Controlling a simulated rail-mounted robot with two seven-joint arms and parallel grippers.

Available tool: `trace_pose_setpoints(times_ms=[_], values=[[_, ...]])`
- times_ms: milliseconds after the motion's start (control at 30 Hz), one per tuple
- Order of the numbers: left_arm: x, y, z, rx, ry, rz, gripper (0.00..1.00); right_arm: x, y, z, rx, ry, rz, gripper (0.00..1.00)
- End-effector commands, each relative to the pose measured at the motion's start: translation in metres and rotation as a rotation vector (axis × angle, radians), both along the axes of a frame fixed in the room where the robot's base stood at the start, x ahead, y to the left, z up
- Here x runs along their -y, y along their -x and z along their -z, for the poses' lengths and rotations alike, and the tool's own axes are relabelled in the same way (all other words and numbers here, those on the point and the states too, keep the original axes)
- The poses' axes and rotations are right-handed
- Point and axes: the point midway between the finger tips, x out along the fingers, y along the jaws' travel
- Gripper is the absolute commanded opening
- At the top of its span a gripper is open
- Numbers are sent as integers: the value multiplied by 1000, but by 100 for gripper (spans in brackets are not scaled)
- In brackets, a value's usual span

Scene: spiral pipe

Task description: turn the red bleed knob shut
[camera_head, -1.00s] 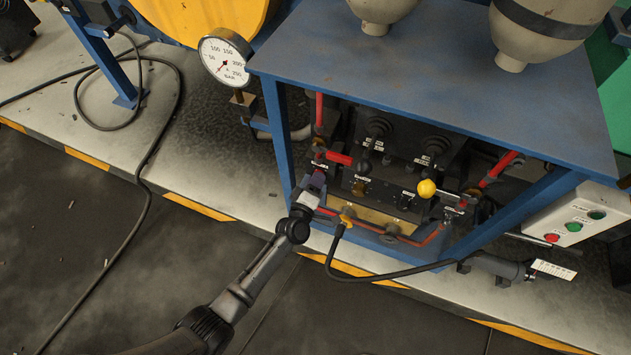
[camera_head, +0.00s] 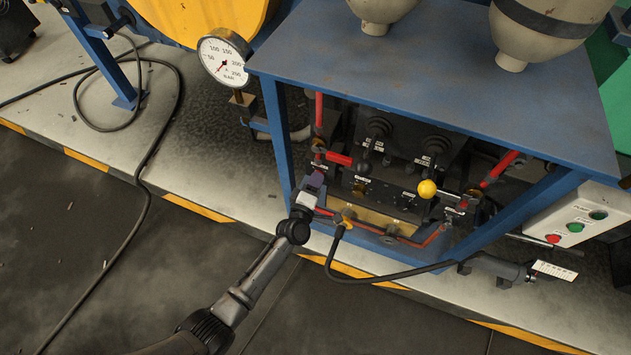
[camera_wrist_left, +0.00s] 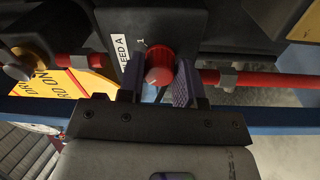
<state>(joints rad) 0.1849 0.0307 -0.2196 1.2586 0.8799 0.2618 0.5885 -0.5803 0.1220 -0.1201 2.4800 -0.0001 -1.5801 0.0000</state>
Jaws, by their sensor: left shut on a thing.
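The red bleed knob (camera_wrist_left: 160,68) sits between the two fingers of my left gripper (camera_wrist_left: 158,82) in the left wrist view. The fingers are shut on its sides. A white label reading "LEED A" (camera_wrist_left: 122,50) stands beside the knob on a dark block. In the head view my left gripper (camera_head: 312,185) reaches into the lower left of the blue frame, at the valve panel. The knob is mostly hidden there by the gripper. My right gripper is not in view.
A blue-framed bench (camera_head: 430,75) stands over the panel. A yellow ball handle (camera_head: 427,188), red pipes and a black hose (camera_head: 380,276) lie to the right of my gripper. A round gauge (camera_head: 224,58) is at the upper left.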

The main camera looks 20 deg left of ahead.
Motion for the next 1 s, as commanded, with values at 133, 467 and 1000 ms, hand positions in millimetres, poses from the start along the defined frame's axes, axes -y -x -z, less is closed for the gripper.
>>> trace_pose_setpoints(times_ms=[133,467,1000], values=[[0,0,0,1,1,0,45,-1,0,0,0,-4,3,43],[0,0,0,0,0,0,58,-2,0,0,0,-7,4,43],[-1,76,1,-2,-1,1,58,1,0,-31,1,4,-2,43]])
